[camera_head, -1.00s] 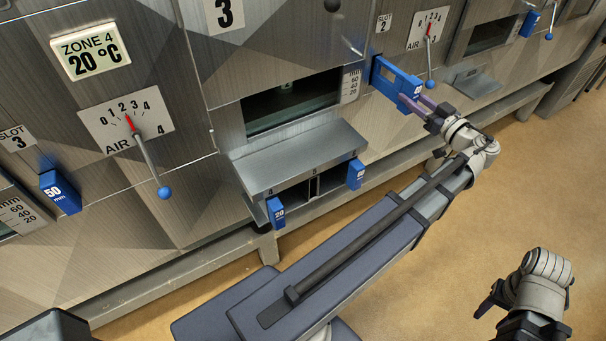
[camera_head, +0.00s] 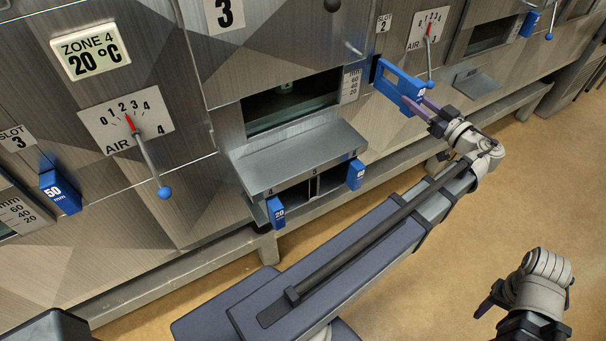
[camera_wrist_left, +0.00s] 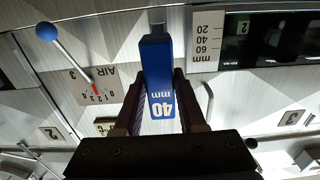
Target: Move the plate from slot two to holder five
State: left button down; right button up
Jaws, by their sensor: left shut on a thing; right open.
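My left gripper (camera_head: 424,106) is shut on the outer end of a blue plate (camera_head: 397,84), which has a window in it. In the left wrist view the plate (camera_wrist_left: 158,75) reads 40 mm between the fingers (camera_wrist_left: 158,105). Its far end is at the dark slot opening below the SLOT 2 sign (camera_head: 383,22); I cannot tell whether its tip is still inside. Holder five (camera_head: 313,186) is the empty middle compartment under the grey shelf. My right gripper (camera_head: 508,312) is open and empty at the lower right.
A blue 20 mm plate (camera_head: 276,212) stands in holder four and another blue plate (camera_head: 355,174) in holder six. A 50 mm plate (camera_head: 60,191) sits at slot three. Blue-knobbed air levers (camera_head: 165,193) stick out from the panel. The floor in front is clear.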

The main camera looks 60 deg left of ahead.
pick_arm(q)
jog(key=shift+d, duration=0.1)
jog(key=shift+s+d, duration=0.15)
jog(key=shift+d, duration=1.6)
jog(key=d, duration=0.9)
jog(key=shift+s+d, duration=0.4)
jog(key=shift+s, duration=0.1)
